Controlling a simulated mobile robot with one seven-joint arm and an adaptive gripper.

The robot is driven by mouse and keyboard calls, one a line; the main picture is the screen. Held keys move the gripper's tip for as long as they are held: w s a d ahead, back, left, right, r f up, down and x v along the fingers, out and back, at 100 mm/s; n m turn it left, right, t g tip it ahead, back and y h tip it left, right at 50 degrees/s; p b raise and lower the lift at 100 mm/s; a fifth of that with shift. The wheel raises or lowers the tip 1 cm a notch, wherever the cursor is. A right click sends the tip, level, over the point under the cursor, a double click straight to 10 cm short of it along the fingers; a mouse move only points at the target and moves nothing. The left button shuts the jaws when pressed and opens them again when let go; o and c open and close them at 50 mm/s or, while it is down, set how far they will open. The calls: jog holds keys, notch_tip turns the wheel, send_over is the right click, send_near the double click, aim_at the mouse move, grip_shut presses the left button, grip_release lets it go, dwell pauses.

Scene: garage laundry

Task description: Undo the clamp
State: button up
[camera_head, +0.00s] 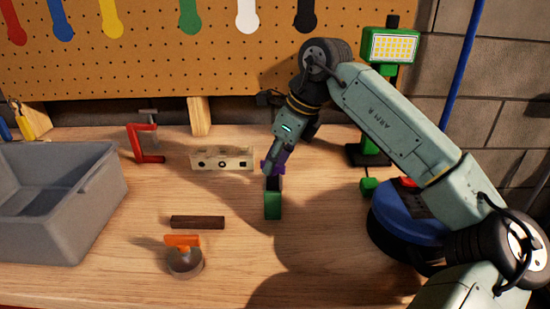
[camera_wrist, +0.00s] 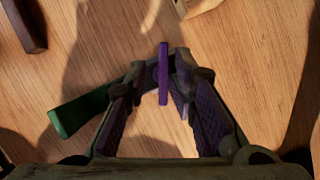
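A green block-like piece (camera_head: 272,205) stands on the bench below my gripper (camera_head: 272,168); its green side also shows in the wrist view (camera_wrist: 80,112), left of my fingers. A thin purple bar (camera_wrist: 163,72) lies between my fingertips (camera_wrist: 164,62), with a gap seen on each side. I cannot tell whether the bar joins the green piece. My gripper points down and is open, with purple inner pads. A red C-shaped clamp (camera_head: 133,145) with a grey metal screw stands farther left, apart from my gripper. My gripper hides part of the green piece.
A pale wooden block with holes (camera_head: 222,158) lies behind left, and a dark strip (camera_head: 197,222) front left. A round tin with an orange top (camera_head: 185,258) stands at the front. A grey bin (camera_head: 50,205) is left. A blue round object (camera_head: 405,215) and green lamp stand (camera_head: 370,125) are right.

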jog(key=shift+o, duration=0.5)
jog(key=shift+f, duration=0.4)
jog(key=shift+w+r, duration=0.1)
jog(key=shift+r, duration=0.05)
jog(key=shift+d+r, duration=0.2)
jog(key=shift+r, duration=0.25)
jog(key=v, duration=1.1)
